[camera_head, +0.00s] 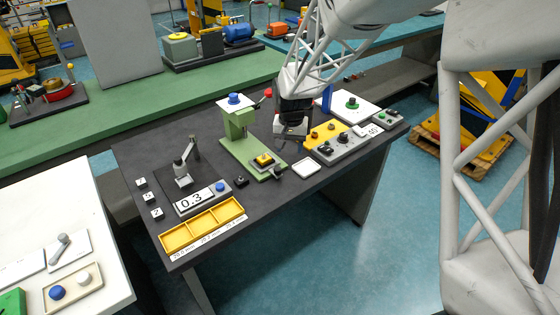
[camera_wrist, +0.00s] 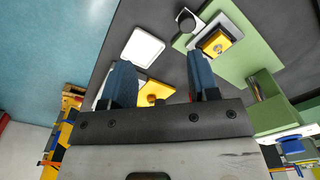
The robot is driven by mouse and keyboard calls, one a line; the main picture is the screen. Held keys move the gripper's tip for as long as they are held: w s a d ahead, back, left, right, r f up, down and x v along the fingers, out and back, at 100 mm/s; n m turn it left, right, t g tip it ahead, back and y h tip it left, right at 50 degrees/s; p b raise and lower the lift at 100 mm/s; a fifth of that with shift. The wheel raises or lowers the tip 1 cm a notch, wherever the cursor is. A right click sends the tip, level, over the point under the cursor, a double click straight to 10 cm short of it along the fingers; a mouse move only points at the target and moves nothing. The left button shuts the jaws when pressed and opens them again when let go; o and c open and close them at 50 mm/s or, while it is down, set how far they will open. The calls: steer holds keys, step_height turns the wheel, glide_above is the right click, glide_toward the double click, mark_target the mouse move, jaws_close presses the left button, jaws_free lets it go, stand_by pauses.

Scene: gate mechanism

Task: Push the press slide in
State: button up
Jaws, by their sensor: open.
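The green press (camera_head: 240,122) stands near the middle of the dark table, with a blue knob on top. Its slide (camera_head: 257,171) is a light plate at the front of the green base, sticking out toward the front edge, with a yellow block (camera_head: 264,160) on it and a dark round knob (camera_head: 278,171) at its outer end. In the wrist view the slide (camera_wrist: 203,34), knob (camera_wrist: 187,20) and yellow block (camera_wrist: 217,42) show at the upper right. My gripper (camera_head: 289,133) is open and empty, above the table right of the press. Its blue fingers (camera_wrist: 159,65) are apart from the slide.
A white square tray (camera_head: 306,169) lies right of the knob. A yellow panel (camera_head: 322,133) and grey control boxes (camera_head: 343,146) stand at the right. A yellow compartment tray (camera_head: 203,227) and a 0.3 display (camera_head: 192,199) are at the left. Table space left of the press is partly clear.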

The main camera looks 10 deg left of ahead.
glide_above(277, 168)
step_height(277, 168, down, 5)
steer(key=shift+d+r, duration=0.1)
steer(key=shift+r, duration=0.05)
steer(key=shift+s+f, duration=0.1)
steer(key=shift+f, duration=3.8)
jaws_close()
